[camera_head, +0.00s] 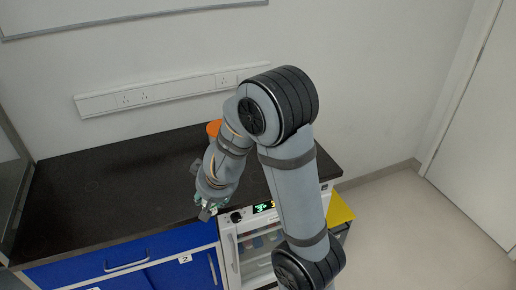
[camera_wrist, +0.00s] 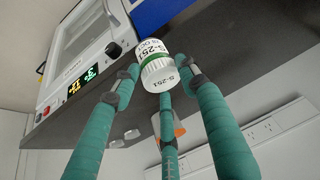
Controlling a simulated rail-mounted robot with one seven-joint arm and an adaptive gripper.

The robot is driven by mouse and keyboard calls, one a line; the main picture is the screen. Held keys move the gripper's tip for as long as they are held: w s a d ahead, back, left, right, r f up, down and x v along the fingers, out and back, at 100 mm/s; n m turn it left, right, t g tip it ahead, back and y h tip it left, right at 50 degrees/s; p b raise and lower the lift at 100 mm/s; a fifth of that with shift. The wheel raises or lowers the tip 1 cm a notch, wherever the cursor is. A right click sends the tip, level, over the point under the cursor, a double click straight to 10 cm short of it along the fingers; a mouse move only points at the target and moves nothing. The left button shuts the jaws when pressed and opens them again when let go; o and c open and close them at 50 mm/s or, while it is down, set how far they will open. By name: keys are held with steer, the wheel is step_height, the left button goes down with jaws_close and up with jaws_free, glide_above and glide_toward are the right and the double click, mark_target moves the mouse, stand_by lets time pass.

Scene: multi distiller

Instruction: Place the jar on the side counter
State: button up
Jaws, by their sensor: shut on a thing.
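The jar (camera_wrist: 156,66) is small and white, with a green ring and printed labels reading "S-251". In the wrist view, it sits between the fingertips of my gripper (camera_wrist: 160,84), which is shut on it. The teal fingers close around its sides. In the head view, my gripper (camera_head: 207,202) is at the front edge of the dark side counter (camera_head: 95,190), just left of the appliance. The jar is hard to make out there. I cannot tell whether it touches the counter. The counter also shows in the wrist view (camera_wrist: 240,65).
A white appliance (camera_head: 228,240) with a lit display and glass door stands right of the blue drawers (camera_head: 110,260). An orange object (camera_head: 213,128) is partly hidden behind my arm. The counter's left and middle are clear. A socket strip (camera_head: 150,93) runs along the wall.

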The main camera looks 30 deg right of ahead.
steer(key=d+r+n+y+p, duration=0.1)
steer(key=d+r+n, duration=0.1)
steer(key=d+r, duration=0.5)
steer(key=d+r+n+y+p, duration=0.1)
steer(key=d+r, duration=0.2)
steer(key=d, duration=0.8)
steer(key=w+f+p, duration=0.1)
steer(key=w+f, duration=0.3)
steer(key=w+d+f+p, duration=0.1)
steer(key=w+f+p, duration=0.1)
steer(key=w+f, duration=0.1)
steer(key=w+d+f+p, duration=0.1)
steer(key=w+f, duration=0.3)
steer(key=shift+w+d+f, duration=0.1)
steer(key=shift+w+f, duration=0.2)
steer(key=shift+w, duration=0.05)
steer(key=o, duration=1.1)
steer(key=shift+o, duration=0.5)
